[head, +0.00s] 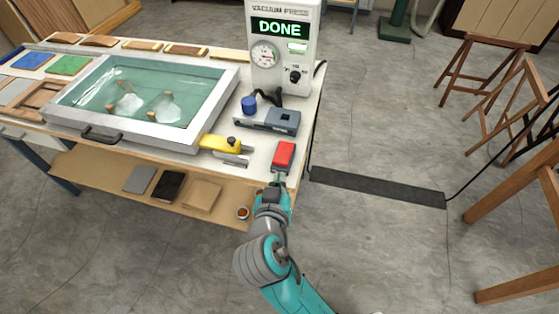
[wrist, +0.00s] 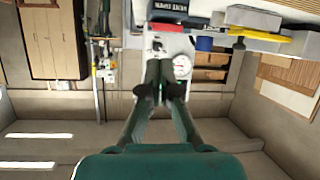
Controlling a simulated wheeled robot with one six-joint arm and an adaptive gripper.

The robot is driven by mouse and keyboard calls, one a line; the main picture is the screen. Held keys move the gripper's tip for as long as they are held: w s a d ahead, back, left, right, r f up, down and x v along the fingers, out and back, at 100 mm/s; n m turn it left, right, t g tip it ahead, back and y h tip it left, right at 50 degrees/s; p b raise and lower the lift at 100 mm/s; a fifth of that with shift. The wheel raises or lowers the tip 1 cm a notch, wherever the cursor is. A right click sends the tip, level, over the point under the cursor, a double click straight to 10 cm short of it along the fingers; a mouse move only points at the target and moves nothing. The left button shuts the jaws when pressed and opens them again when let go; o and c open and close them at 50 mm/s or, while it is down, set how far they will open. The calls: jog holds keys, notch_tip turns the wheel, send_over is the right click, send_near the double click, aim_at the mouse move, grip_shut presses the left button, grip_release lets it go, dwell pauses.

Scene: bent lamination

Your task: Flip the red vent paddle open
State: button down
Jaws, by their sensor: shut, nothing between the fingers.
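The red vent paddle (head: 284,154) is on a small grey base at the right front corner of the bench, in the head view. In the wrist view a red strip (wrist: 181,20) shows at the top edge, beside a dark plate with lettering that seems to read "VENT OPEN". My gripper (head: 278,178) is just in front of the paddle, at the bench's front edge. Its fingers (wrist: 161,64) are together and empty in the wrist view. Whether they touch the paddle base is hard to tell.
The vacuum press unit (head: 283,75) shows "DONE" behind the paddle. A grey clamp-like device (head: 268,119), a blue knob (head: 249,104) and a yellow tool (head: 221,143) lie nearby. The glazed press frame (head: 214,110) fills the bench's middle. A dark floor strip (head: 375,186) lies right.

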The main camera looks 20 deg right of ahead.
jog(key=r+m, duration=0.1)
jog(key=a+r+m+h, duration=0.1)
jog(key=r, duration=0.1)
jog(key=a+r+m, duration=0.1)
jog(key=r, duration=0.1)
jog(key=shift+w+g, duration=0.4)
jog(key=shift+d, duration=0.1)
send_over(280, 163)
notch_tip(280, 163, down, 4)
jog(key=shift+d+r+h, duration=0.1)
jog(key=shift+h, duration=0.2)
jog(key=f, duration=0.3)
jog(key=shift+s+a+f, duration=0.15)
jog(key=shift+s+a, duration=0.1)
jog(key=shift+f, duration=0.35)
jog(key=shift+s+f, duration=0.15)
jog(key=shift+f, duration=0.3)
jog(key=shift+r, duration=0.15)
